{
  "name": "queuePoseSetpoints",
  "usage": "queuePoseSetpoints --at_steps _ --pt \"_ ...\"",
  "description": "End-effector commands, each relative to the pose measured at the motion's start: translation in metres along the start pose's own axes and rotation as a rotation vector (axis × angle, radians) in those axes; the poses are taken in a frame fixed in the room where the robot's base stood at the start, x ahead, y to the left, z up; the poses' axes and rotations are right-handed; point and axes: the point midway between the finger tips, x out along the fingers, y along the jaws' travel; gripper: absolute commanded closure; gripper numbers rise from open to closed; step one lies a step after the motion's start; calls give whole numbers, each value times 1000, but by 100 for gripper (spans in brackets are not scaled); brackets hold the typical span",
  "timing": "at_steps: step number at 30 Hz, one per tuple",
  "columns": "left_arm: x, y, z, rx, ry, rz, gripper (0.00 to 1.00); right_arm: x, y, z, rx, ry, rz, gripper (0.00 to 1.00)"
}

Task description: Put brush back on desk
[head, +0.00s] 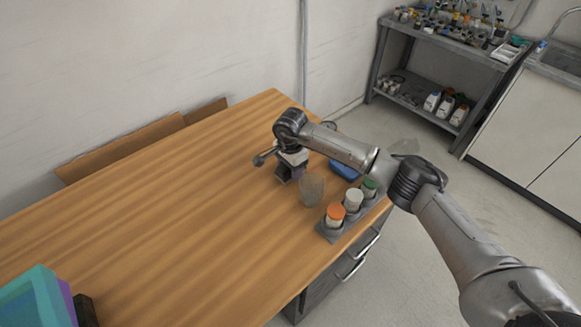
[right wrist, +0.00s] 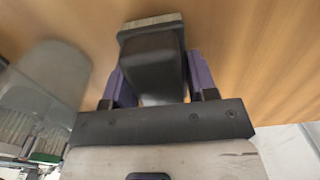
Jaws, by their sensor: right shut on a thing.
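My right gripper (head: 289,178) is low over the far part of the wooden desk (head: 170,200), pointing down. In the right wrist view, its purple fingers (right wrist: 158,80) are shut on the brush (right wrist: 152,62), a dark block with a pale bristle-like edge at its far end. The desk's wood grain shows behind the brush. In the head view the brush is mostly hidden by the gripper, so I cannot tell whether it touches the desk top. My left gripper is in neither view.
A greyish rounded object (head: 312,188) stands just right of the gripper. A grey rack with orange-capped (head: 335,214), white-capped (head: 353,199) and green-capped (head: 369,187) bottles is at the right edge, near a blue item (head: 345,170). The desk's middle is clear.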

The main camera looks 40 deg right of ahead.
Motion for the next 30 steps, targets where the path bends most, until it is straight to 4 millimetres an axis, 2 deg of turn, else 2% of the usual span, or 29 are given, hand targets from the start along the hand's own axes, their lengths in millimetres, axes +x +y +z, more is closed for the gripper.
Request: queuePoseSetpoints --at_steps 2,3,10,20,23,30 --pt "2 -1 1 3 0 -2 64 3 0 0 0 0 0 70" --pt "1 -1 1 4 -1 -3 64 2 0 0 0 0 0 44" --pt "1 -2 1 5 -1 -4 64 2 0 0 0 0 1 22" --pt "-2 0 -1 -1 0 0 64 -4 0 0 0 0 0 22" --pt "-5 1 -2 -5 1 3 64 -17 0 -1 0 2 -1 22" --pt "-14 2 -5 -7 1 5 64 -63 -1 0 0 0 -3 22"
